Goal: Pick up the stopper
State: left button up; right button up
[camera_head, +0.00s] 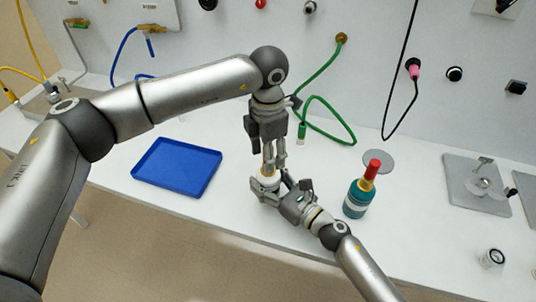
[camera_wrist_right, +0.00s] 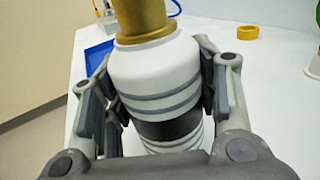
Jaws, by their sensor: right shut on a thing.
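My right gripper (camera_head: 283,187) is shut on a white, grey-banded bottle (camera_wrist_right: 155,75) with a gold neck (camera_wrist_right: 140,18). A little of this bottle shows between the grippers in the head view (camera_head: 268,178). Its top is out of the wrist view. My left gripper (camera_head: 273,160) points down right above it; its fingers are close together, and whether they hold anything is unclear. A teal bottle (camera_head: 357,200) with a gold neck and a red top (camera_head: 373,168) stands upright to the right. I cannot make out a separate loose stopper.
A blue tray (camera_head: 177,167) lies on the white bench to the left. A grey disc (camera_head: 379,161) lies behind the teal bottle. A green hose (camera_head: 322,104) hangs behind the grippers. A grey plate fixture (camera_head: 470,195) stands at the right.

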pick_arm(q)
grip_shut()
jog(key=shift+r, duration=0.15)
notch_tip(320, 180, up, 17)
pick_arm(e)
jog(key=shift+f, duration=0.1)
dwell(1.0)
jog(key=o, duration=1.3)
jog(key=shift+c, duration=0.2)
jog(key=shift+s+d, duration=0.1)
